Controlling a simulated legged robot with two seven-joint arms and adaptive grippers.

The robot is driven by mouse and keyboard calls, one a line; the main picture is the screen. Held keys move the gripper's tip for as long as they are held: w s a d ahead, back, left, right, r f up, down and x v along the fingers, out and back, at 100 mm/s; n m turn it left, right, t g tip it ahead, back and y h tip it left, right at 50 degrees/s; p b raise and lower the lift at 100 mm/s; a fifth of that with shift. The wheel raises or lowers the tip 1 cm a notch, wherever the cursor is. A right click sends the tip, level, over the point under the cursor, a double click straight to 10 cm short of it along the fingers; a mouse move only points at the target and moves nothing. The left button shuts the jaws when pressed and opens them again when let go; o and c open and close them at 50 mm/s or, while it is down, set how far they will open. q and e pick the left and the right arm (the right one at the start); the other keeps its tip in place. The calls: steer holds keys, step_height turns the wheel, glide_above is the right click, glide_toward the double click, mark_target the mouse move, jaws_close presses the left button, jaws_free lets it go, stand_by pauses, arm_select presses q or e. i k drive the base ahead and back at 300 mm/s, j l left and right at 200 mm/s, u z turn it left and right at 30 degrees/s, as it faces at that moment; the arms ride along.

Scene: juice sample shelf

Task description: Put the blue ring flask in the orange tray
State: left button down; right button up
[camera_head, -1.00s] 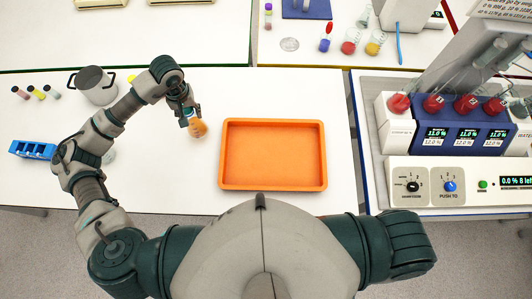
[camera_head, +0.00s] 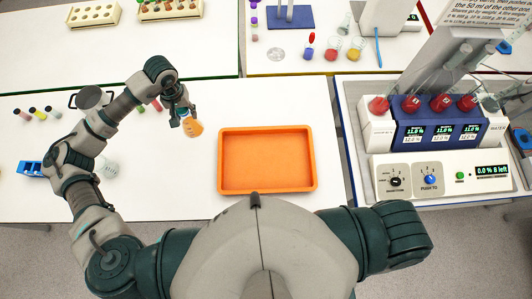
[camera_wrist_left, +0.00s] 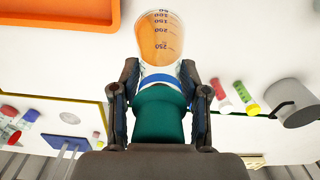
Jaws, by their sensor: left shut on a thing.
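The flask (camera_head: 194,128) holds orange liquid and is in my left gripper (camera_head: 183,117), left of the orange tray. In the left wrist view the flask (camera_wrist_left: 160,38) shows volume marks and a blue ring at its neck, between the fingers of my left gripper (camera_wrist_left: 160,82). The gripper is shut on it. The orange tray (camera_head: 222,162) lies empty on the white table. Its edge also shows at the top left of the wrist view (camera_wrist_left: 60,17). My right gripper is out of the head view.
A metal pot (camera_head: 92,98), small capped vials (camera_head: 39,113), a blue rack (camera_head: 30,168) and a clear glass vessel (camera_head: 108,166) stand on the left of the table. A dispenser machine (camera_head: 440,170) stands at the right. The table around the tray is clear.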

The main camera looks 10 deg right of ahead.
mark_target(247, 162)
steer(key=k+j+z, duration=0.1)
steer(key=z, duration=0.3)
steer(key=k+z, duration=0.25)
steer(key=z, duration=0.15)
steer(key=k+z, duration=0.15)
steer(key=z, duration=0.25)
